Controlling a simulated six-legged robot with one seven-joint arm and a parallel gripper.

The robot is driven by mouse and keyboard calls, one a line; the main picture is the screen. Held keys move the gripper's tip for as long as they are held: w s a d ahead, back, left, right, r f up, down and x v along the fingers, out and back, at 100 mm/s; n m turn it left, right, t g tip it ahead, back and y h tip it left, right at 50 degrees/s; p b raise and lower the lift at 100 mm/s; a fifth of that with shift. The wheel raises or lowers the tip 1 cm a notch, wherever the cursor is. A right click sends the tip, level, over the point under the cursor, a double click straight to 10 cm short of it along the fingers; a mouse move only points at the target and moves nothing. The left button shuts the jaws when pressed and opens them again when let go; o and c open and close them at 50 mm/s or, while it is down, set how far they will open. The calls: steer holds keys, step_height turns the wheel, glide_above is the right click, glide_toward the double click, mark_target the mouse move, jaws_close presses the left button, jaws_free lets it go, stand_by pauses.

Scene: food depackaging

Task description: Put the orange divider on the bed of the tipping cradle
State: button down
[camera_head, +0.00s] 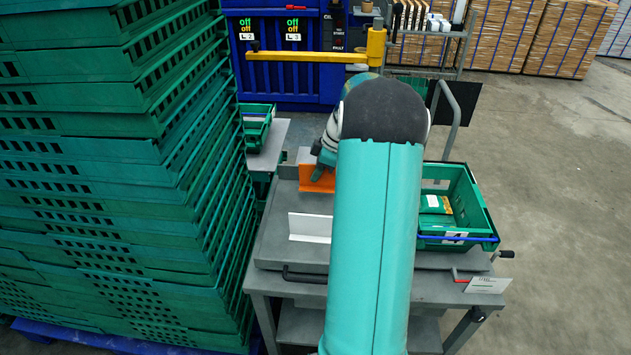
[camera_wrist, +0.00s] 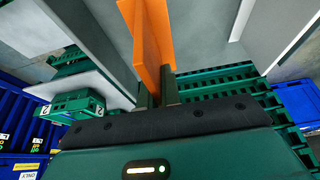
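The orange divider (camera_head: 317,180) is upright at the back left of the grey tipping cradle (camera_head: 279,215). My gripper (camera_wrist: 158,88) is shut on the orange divider (camera_wrist: 147,35), with a finger on each side of it in the wrist view. In the head view my gripper (camera_head: 325,163) is partly hidden behind my arm. The divider is over or on the cradle's bed; I cannot tell whether its lower edge touches. My arm hides the middle of the bed.
A white L-shaped divider (camera_head: 310,228) stands on the bed in front. A green crate (camera_head: 480,205) with green packets is on the right. A small green crate (camera_head: 257,125) sits on a grey shelf at back left. Tall green crate stacks (camera_head: 110,180) close off the left.

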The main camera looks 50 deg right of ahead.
steer(key=shift+w+d+f, duration=0.2)
steer(key=shift+w+f, duration=0.2)
steer(key=shift+f, duration=0.1)
steer(key=shift+w+f, duration=0.1)
steer(key=shift+f, duration=1.5)
steer(key=shift+f, duration=0.15)
steer(key=c, duration=1.6)
jaws_free()
